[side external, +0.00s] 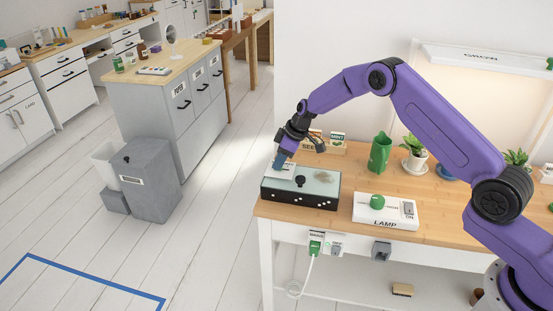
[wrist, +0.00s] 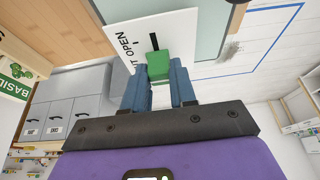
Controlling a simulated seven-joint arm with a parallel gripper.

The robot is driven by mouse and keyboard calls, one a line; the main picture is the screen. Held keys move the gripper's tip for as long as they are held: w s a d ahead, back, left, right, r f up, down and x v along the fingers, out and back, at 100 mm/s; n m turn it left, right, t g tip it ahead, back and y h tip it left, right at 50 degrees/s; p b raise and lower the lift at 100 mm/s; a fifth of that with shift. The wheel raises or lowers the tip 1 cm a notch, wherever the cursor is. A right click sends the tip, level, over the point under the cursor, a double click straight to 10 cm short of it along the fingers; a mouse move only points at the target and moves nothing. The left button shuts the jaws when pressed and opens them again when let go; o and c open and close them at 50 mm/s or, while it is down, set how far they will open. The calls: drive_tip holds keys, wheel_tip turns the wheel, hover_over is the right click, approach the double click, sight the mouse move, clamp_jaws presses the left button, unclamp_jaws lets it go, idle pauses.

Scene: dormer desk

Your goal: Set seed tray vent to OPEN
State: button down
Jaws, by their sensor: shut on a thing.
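The seed tray (side external: 318,204) is a dark box with a pale lid, on the wooden desk. Its white vent plate (side external: 271,170) lies at the lid's left end, partly hidden by my gripper (side external: 281,161). In the wrist view the plate (wrist: 122,36) bears the word OPEN and the end of another word, cut by the view's layout. A green slider knob (wrist: 158,62) stands on it, with a dark slot showing just beyond the knob. My gripper (wrist: 160,76) is shut on this knob, one blue finger on each side. The knob's exact stop along the slot is unclear.
A white LAMP switch box (side external: 384,213) with a green knob lies right of the tray. Behind stand a green watering can (side external: 380,154), seed packet holders (side external: 334,145) and a potted plant (side external: 415,158). The desk's front edge is close to the tray.

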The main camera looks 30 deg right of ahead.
sight(285, 169)
drive_tip(key=shift+s+d, duration=1.15)
drive_tip(key=c, duration=0.9)
unclamp_jaws()
drive_tip(key=shift+d, duration=0.1)
drive_tip(key=shift+r, duration=0.1)
drive_tip(key=v, duration=1.7)
drive_tip(key=shift+r, duration=0.1)
drive_tip(key=shift+s, duration=0.1)
